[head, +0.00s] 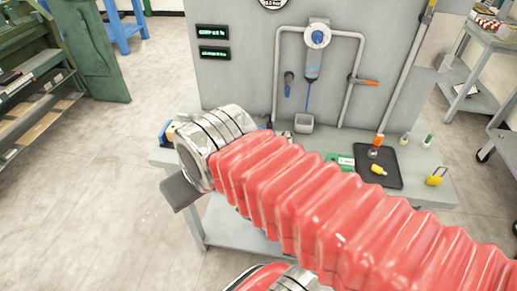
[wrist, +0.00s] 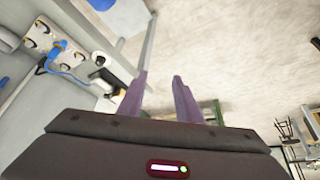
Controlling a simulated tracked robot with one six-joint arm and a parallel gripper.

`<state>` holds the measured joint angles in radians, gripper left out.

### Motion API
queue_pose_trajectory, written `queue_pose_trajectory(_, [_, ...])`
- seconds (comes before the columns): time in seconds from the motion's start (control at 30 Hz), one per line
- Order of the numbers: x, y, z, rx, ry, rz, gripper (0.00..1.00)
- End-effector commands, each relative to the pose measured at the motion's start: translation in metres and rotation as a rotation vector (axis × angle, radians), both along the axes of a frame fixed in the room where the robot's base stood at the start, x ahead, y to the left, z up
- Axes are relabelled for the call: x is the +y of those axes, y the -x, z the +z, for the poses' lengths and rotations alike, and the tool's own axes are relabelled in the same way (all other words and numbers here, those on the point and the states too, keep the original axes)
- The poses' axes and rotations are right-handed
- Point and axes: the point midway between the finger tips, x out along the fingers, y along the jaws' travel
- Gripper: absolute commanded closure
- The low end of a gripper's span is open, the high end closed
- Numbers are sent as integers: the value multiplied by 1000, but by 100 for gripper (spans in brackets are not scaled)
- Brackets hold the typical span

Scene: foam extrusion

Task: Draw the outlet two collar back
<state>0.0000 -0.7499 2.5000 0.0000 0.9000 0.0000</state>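In the wrist view, the two purple fingers of my gripper (wrist: 159,77) stand apart with nothing between them. In the head view, its dark body (head: 180,191) shows at the bench's left end, and the fingertips are hidden. A pale outlet block (wrist: 40,40) with several round fittings and a blue plug (wrist: 62,68) lies left of the fingers in the wrist view, apart from them. I cannot tell which fitting is the outlet two collar. A sliver of blue and yellow items (head: 168,131) shows behind my wrist in the head view.
A black tray (head: 393,170) and a yellow padlock-like item (head: 436,177) are on the bench at right. Floor at left is clear.

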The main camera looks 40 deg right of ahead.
Motion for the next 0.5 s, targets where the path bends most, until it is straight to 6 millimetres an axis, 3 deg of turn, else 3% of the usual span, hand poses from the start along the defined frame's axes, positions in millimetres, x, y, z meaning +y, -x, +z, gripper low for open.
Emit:
queue_pose_trajectory(0.33, [-3,-2,1,1,0,-10,68])
queue_pose_trajectory(0.5, [-20,-14,0,13,-1,-74,68])
